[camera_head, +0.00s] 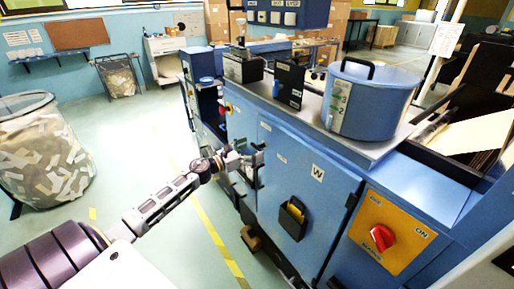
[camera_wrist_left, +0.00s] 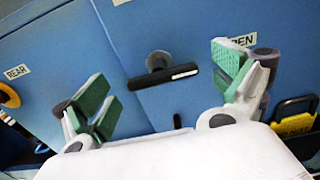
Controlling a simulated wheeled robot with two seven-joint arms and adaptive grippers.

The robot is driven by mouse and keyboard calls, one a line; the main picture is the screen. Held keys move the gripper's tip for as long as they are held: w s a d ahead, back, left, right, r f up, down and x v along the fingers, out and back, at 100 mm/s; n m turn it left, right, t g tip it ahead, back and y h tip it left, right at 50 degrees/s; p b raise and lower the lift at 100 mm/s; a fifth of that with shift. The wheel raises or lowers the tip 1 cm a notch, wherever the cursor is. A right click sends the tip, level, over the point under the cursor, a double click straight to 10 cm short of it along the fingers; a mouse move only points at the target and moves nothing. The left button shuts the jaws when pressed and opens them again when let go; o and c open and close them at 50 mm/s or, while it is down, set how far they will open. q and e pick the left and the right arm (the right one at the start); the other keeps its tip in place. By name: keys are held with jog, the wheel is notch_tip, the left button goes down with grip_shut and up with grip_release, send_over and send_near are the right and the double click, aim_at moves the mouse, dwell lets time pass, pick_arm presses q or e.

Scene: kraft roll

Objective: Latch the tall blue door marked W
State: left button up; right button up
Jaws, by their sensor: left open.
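The tall blue door marked W (camera_head: 327,198) is on the front of the blue machine in the head view, and it looks flush with its frame. Its black T-shaped handle (camera_wrist_left: 163,75) shows in the wrist view, right of the door seam, with a white mark on its bar. The bar lies nearly level across that picture. My left gripper (camera_head: 252,160) is open at the door's left edge. In the wrist view its green-padded fingers (camera_wrist_left: 165,92) stand wide on either side of the handle, without visible contact. A partly hidden label ends in "EN". My right gripper is out of view.
A black pocket with yellow contents (camera_head: 292,217) sticks out from the door. Right of it is a yellow panel with a red knob (camera_head: 382,237). A blue drum (camera_head: 368,100) stands on the machine top.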

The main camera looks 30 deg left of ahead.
aim_at(260, 147)
pick_arm(q)
jog(key=shift+x, duration=1.1)
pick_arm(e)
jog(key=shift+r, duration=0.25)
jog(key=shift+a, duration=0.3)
pick_arm(q)
jog(key=shift+c, duration=0.2)
jog(key=c, duration=1)
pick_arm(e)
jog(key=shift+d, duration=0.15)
